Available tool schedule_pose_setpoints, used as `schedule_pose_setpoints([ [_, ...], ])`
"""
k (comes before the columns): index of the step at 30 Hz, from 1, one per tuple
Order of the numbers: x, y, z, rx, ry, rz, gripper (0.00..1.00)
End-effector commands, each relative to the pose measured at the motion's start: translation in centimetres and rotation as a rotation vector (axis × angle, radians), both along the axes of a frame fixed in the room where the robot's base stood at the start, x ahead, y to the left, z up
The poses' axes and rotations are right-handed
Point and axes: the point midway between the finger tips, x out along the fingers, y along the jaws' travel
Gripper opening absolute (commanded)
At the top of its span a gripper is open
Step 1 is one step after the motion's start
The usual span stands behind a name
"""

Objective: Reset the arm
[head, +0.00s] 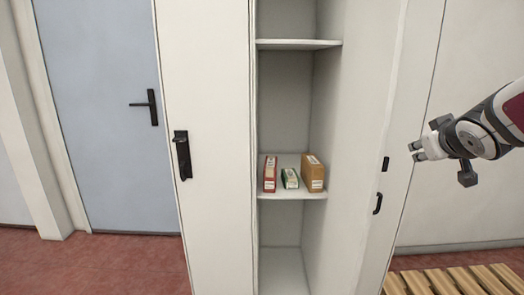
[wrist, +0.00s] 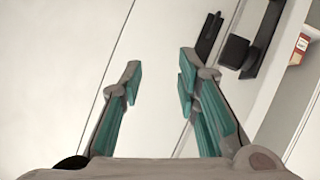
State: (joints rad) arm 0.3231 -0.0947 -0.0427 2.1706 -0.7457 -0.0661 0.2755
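My gripper (head: 415,150) is at the right side of the head view, in front of the right part of the open white cabinet and apart from it. In the wrist view my gripper (wrist: 158,84) shows two teal-padded fingers spread apart. Nothing is between them, and a pale panel with a thin seam lies beyond.
The tall white cabinet (head: 222,90) stands open. Its middle shelf (head: 283,196) holds a red box (head: 270,174), a small green-and-white box (head: 290,179) and a brown box (head: 313,173). A blue-grey door (head: 100,80) is at left, a wooden slatted platform (head: 450,281) at lower right.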

Motion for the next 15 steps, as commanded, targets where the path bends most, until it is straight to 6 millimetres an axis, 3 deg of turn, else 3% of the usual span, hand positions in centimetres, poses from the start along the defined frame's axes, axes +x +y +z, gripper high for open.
schedule_pose_setpoints([
  [2,-3.7,1.5,-0.4,0.033,0.071,-0.065,0.30],
  [7,-12.8,5.3,-3.4,0.136,0.280,-0.169,0.30],
  [12,-22.3,10.1,-7.1,0.253,0.511,-0.192,0.30],
  [15,-26.6,12.5,-8.7,0.306,0.625,-0.178,0.30],
])
